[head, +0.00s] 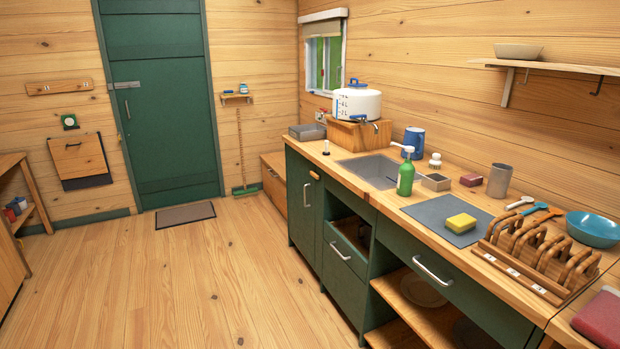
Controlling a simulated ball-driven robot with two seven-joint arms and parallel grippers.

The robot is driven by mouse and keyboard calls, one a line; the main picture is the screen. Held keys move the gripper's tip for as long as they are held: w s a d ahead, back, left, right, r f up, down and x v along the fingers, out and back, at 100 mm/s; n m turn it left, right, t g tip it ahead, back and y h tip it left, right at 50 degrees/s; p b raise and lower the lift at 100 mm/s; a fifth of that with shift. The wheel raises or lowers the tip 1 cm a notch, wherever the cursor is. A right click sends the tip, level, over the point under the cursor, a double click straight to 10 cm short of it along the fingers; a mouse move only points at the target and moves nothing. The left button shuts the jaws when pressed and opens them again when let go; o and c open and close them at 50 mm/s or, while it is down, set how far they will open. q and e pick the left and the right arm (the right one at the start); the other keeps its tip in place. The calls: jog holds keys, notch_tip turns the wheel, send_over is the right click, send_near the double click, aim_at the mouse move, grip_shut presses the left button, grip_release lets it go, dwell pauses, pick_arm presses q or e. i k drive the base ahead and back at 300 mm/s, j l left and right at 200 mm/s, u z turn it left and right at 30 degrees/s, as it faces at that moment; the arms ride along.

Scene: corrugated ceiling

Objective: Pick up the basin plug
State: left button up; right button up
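A small dark-and-pale object (325,148) stands on the wooden counter, left of the sunken grey basin (372,168). It looks like the basin plug, but it is too small to be sure. Part of the basin's inside is hidden from this angle, and I see no other plug in it. Neither of my grippers is in view.
A wooden rack (530,260) is farther right. The floor (190,285) is clear.

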aim_at(327, 152)
jog(key=i+z, duration=0.1)
jog(key=i, duration=0.5)
jog(key=i+j, duration=0.1)
jog(key=i, duration=0.55)
jog(key=i+z, duration=0.1)
jog(key=z, duration=0.5)
